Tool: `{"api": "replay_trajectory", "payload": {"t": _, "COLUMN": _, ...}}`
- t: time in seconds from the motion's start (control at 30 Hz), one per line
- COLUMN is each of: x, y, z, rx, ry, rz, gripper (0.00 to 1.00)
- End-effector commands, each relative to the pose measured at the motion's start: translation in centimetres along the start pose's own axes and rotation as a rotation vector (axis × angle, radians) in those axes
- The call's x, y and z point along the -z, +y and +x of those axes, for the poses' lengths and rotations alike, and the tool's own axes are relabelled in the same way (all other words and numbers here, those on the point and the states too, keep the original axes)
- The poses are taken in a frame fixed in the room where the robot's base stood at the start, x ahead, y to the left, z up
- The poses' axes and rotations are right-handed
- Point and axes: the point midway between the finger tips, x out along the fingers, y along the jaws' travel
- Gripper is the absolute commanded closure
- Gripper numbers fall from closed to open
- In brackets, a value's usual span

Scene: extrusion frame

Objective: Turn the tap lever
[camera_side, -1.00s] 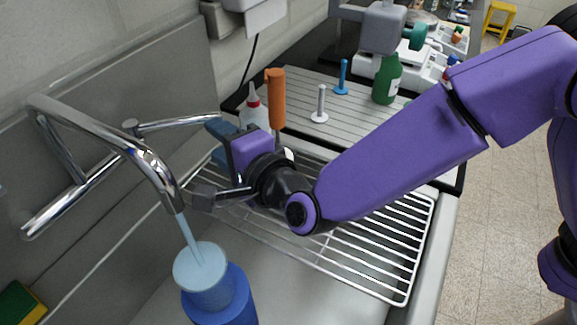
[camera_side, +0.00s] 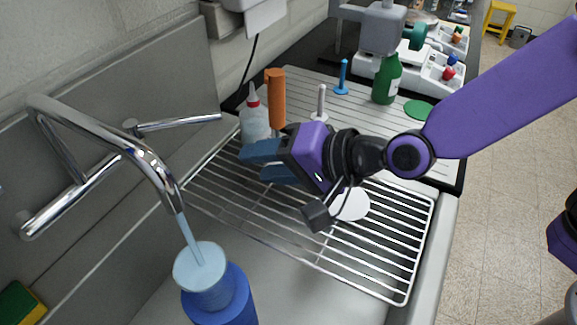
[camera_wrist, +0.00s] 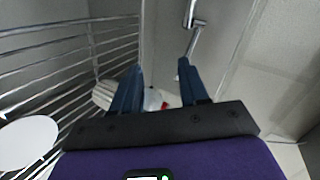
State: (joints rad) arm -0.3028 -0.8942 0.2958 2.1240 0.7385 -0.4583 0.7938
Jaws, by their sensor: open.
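The chrome tap (camera_side: 95,125) is fixed to the wall at the left. Its lever (camera_side: 180,123) is a thin bar reaching right from the tap body, toward the drying rack. Pale blue water (camera_side: 189,235) runs from the spout into a light blue cup (camera_side: 200,268). My gripper (camera_side: 257,163) is open and empty, over the rack to the right of and below the lever's free end, clear of it. In the wrist view, my gripper's two blue fingers (camera_wrist: 160,66) stand apart, and part of the chrome tap (camera_wrist: 192,42) shows beyond the right finger.
A white wire rack (camera_side: 400,245) lies below my gripper, with a white disc (camera_side: 350,204) on it. A red-capped bottle (camera_side: 254,118) and an orange-handled tool (camera_side: 276,95) stand close behind my fingers. A green bottle (camera_side: 386,80) stands farther back. The cup sits over a blue cylinder (camera_side: 232,305).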

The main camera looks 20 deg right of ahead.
Motion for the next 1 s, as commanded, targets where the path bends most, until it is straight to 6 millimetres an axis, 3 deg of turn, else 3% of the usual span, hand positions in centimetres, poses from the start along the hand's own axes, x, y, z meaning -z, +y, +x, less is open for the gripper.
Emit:
{"api": "replay_trajectory", "payload": {"t": 0.4, "x": -0.1, "y": 1.8, "z": -2.5, "rx": -0.056, "ry": -0.112, "rz": -0.144, "gripper": 0.56}}
{"api": "replay_trajectory", "payload": {"t": 0.83, "x": -0.1, "y": 1.8, "z": -2.5, "rx": -0.057, "ry": -0.112, "rz": -0.143, "gripper": 0.56}}
{"api": "replay_trajectory", "payload": {"t": 1.0, "x": -0.4, "y": 0.7, "z": -0.9, "rx": -0.024, "ry": -0.049, "rz": -0.060, "gripper": 0.56}}
